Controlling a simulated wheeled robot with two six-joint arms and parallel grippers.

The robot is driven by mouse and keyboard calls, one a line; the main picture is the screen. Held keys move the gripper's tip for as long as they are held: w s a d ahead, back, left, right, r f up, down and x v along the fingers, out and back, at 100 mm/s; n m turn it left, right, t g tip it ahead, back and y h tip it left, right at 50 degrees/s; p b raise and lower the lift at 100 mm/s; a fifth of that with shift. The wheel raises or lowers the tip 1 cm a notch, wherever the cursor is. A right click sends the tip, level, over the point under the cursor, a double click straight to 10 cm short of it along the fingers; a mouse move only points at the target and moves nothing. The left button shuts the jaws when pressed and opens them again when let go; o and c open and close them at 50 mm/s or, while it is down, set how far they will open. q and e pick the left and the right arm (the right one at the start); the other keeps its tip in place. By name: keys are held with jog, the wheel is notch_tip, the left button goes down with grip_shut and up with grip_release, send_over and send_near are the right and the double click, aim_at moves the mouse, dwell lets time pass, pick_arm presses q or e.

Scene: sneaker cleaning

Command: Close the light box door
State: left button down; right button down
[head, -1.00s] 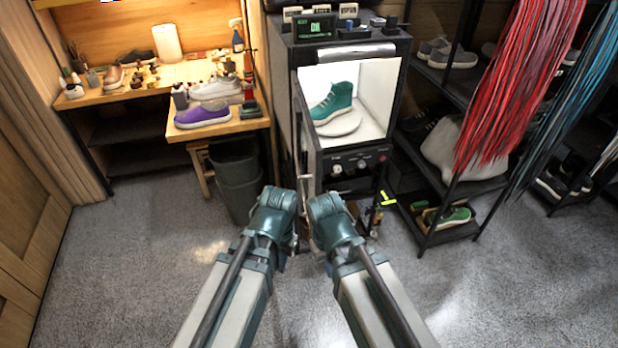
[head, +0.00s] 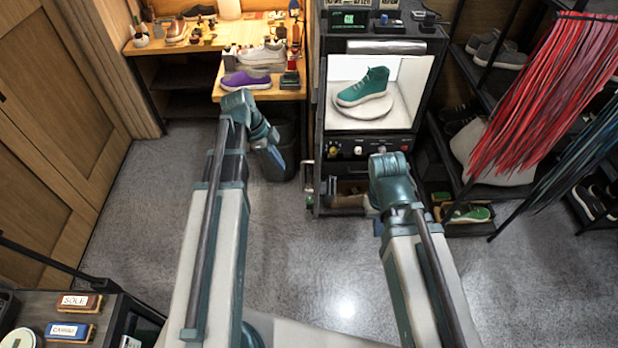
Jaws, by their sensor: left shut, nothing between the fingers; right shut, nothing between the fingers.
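The light box (head: 437,88) stands beyond my arms, dark-framed with a bright white inside. A green high-top sneaker (head: 362,88) sits on a round white turntable (head: 375,109) inside it. The light box door (head: 319,135) is open, swung toward me at the left side of the box and seen almost edge-on. Its handle (head: 308,178) is low on its left face. My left gripper (head: 279,168) is shut and empty, left of the door and apart from it in the picture. My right gripper (head: 371,207) is shut and empty, below the control panel; its fingertips are mostly hidden behind the wrist.
A workbench (head: 196,42) with a purple sneaker (head: 246,81) is at the back left, a dark bin (head: 284,150) below. A shoe rack (head: 465,190) and red laces (head: 545,95) stand right. A cart (head: 50,310) with brushes is front left. The middle floor is clear.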

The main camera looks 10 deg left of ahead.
aim_at(303, 182)
pick_arm(q)
jog(key=b+x, duration=0.3)
jog(key=d+b+x, duration=0.1)
jog(key=b+x, duration=0.2)
jog(key=x, duration=0.1)
jog(key=d+r+b+x, duration=0.1)
jog(key=b+x, duration=0.2)
jog(key=x, duration=0.1)
jog(key=shift+w+d, duration=0.25)
jog(key=shift+d, duration=0.05)
jog(key=shift+w+d, duration=0.1)
jog(key=shift+d, duration=0.35)
